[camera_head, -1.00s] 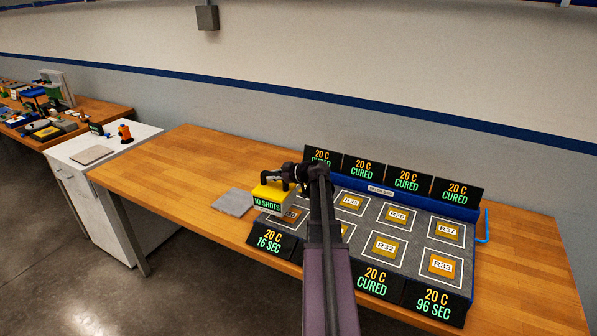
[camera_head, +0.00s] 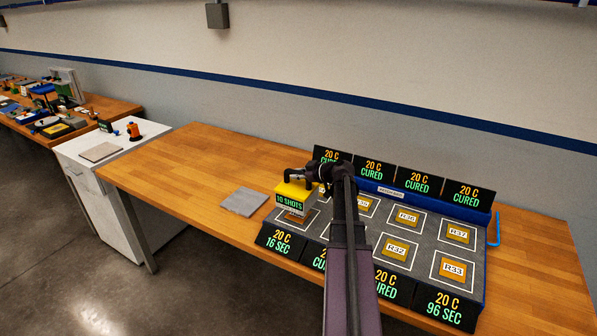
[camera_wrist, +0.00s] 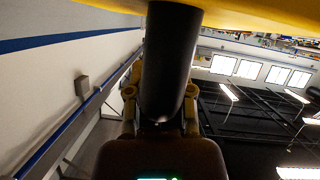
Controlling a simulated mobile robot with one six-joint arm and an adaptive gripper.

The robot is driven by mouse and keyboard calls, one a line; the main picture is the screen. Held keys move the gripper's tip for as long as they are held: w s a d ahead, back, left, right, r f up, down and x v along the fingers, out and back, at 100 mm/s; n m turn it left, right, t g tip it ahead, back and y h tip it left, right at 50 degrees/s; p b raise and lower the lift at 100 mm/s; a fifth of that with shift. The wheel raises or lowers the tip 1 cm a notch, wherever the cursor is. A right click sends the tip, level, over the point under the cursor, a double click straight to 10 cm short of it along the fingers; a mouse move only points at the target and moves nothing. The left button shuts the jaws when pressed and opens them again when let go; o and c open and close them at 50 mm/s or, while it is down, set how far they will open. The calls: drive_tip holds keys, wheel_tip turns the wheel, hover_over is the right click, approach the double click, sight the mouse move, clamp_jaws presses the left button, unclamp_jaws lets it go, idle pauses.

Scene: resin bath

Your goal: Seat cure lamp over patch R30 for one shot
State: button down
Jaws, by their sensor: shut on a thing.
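The cure lamp (camera_head: 296,196) is a yellow-topped block with a green "10 SHOTS" display. My gripper (camera_head: 313,177) is shut on its dark handle, which also shows as a black cylinder (camera_wrist: 171,60) between the fingers in the wrist view. The lamp is over the front-left patch (camera_head: 296,217), whose orange edge shows below it; its label is hidden, and I cannot tell whether the lamp touches it. The sign (camera_head: 279,242) in front reads 20 C, 16 SEC. The yellow lamp body (camera_wrist: 250,12) fills the top of the wrist view.
The grey bath (camera_head: 420,226) holds several labelled patches, including R32, R33, R36 and R37. Signs line its front and back; the front-right one (camera_head: 447,305) reads 96 SEC. A grey plate (camera_head: 242,201) lies left of the bath. The wooden table (camera_head: 185,165) is clear farther left.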

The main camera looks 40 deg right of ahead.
sight(296, 185)
drive_tip(key=shift+a+r+p, duration=0.1)
drive_tip(key=shift+r+p, duration=0.3)
drive_tip(key=shift+r, duration=0.2)
drive_tip(key=shift+f, duration=0.2)
drive_tip(key=shift+f+b, duration=2.7)
drive_tip(key=shift+b, duration=0.2)
drive_tip(key=shift+f+b, duration=0.65)
drive_tip(key=shift+s+f, duration=0.1)
drive_tip(key=shift+s, duration=0.05)
idle(1.9)
idle(0.8)
